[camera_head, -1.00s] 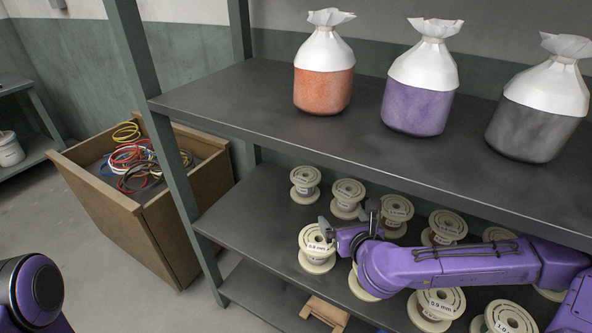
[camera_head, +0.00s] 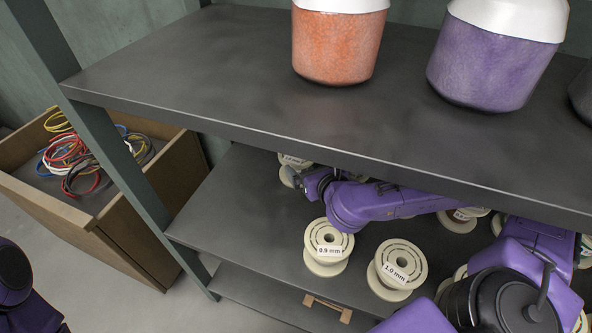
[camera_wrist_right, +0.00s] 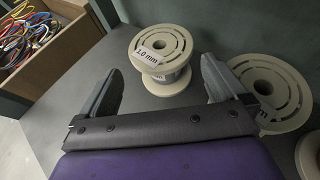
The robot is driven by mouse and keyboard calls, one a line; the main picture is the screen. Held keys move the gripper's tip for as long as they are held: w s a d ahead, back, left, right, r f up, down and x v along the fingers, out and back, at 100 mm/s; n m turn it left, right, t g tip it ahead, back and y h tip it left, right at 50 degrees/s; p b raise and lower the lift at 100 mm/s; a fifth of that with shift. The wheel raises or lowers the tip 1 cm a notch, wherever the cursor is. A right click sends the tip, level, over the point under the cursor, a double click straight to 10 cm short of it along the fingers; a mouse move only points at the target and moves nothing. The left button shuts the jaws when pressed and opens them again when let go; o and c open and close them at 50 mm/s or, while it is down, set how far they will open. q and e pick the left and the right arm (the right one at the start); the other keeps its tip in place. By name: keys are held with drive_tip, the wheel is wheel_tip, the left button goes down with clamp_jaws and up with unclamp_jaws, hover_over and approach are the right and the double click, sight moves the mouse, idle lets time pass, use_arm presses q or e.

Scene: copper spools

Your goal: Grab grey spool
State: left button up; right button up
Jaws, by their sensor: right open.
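A cream spool with a 1.0 mm label and grey winding (camera_wrist_right: 157,54) stands upright between the finger tips of my right gripper (camera_wrist_right: 162,57) in the right wrist view. The fingers are spread with a gap on both sides, so the gripper is open and empty. In the head view my right gripper (camera_head: 307,177) is on the middle shelf, beside a partly hidden spool (camera_head: 288,162) at the back left. My right arm hides part of the shelf. My left gripper is out of view.
Spools labelled 0.9 mm (camera_head: 329,247) and 1.0 mm (camera_head: 397,269) stand in front of my right arm. Another spool (camera_wrist_right: 270,88) is right of the gripper. A cable box (camera_head: 115,205) stands left.

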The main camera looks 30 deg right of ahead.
sight(300, 166)
drive_tip(key=f+b, duration=0.1)
drive_tip(key=f, duration=0.1)
drive_tip(key=w+f+b, duration=0.1)
drive_tip(key=f+b, duration=0.1)
drive_tip(key=shift+f, duration=0.3)
drive_tip(key=shift+w+f+b, duration=0.1)
drive_tip(key=shift+w+b, duration=0.2)
drive_tip(key=shift+w+d+f+b, duration=0.15)
drive_tip(key=shift+w+f+b, duration=0.15)
drive_tip(key=shift+w+b, duration=0.35)
drive_tip(key=x, duration=0.4)
drive_tip(key=shift+w+r, duration=0.15)
drive_tip(key=shift+w, duration=0.1)
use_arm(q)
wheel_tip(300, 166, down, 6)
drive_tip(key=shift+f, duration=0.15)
use_arm(e)
drive_tip(key=shift+r, duration=0.1)
drive_tip(key=c, duration=1.4)
